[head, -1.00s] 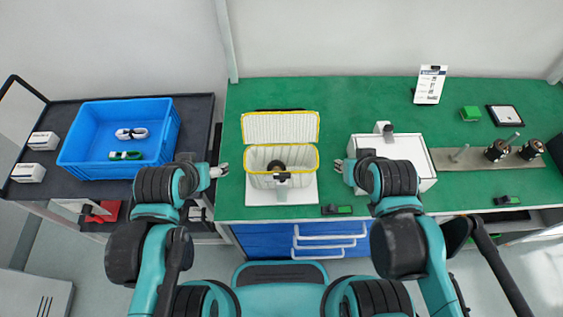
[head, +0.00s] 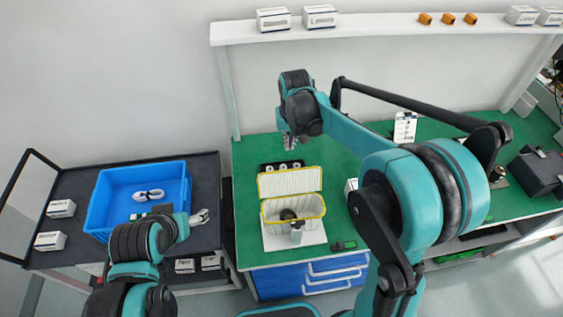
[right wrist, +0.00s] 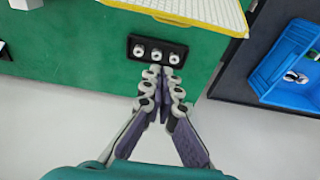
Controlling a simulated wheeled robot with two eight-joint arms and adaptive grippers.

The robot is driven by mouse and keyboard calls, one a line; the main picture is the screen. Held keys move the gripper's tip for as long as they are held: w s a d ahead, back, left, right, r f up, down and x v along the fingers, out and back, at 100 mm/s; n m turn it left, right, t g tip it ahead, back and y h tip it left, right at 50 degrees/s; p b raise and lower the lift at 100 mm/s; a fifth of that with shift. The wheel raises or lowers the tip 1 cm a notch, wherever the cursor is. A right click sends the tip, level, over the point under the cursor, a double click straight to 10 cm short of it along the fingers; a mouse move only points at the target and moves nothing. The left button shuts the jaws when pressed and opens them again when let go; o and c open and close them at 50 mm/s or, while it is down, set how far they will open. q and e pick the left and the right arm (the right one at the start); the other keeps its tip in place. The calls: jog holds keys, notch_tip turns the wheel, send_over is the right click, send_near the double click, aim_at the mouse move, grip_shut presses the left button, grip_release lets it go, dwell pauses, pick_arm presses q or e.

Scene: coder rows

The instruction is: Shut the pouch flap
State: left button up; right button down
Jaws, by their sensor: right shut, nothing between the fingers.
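The pouch (head: 294,210) is a cream, yellow-rimmed open box on a white base on the green bench. Its flap (head: 290,182) stands raised at the back edge, and the pouch mouth is open with a dark round thing inside. In the right wrist view the flap (right wrist: 195,8) shows at the top. My right gripper (head: 289,143) is shut and empty, above and behind the flap, apart from it; its fingers also show in the right wrist view (right wrist: 163,72). My left gripper (head: 200,217) is left of the pouch, over the dark cart; its finger opening is too small to tell.
A black block with several round silver studs (right wrist: 157,52) lies behind the flap. A blue crate (head: 104,205) with a white coiled item stands on the dark cart (head: 70,255). A shelf (head: 380,27) runs along the wall.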

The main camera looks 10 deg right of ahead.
aim_at(289, 179)
notch_tip(289, 179, down, 10)
jog(key=w+f+b, duration=0.1)
jog(key=w+b, duration=0.1)
pick_arm(q)
jog(key=shift+f, duration=0.65)
pick_arm(e)
jog(key=s, duration=0.1)
jog(key=s+r, duration=0.1)
jog(key=s, duration=0.2)
jog(key=shift+r, duration=0.3)
pick_arm(q)
jog(key=shift+s+a, duration=0.1)
pick_arm(e)
jog(key=shift+s+d, duration=0.1)
jog(key=shift+s, duration=0.05)
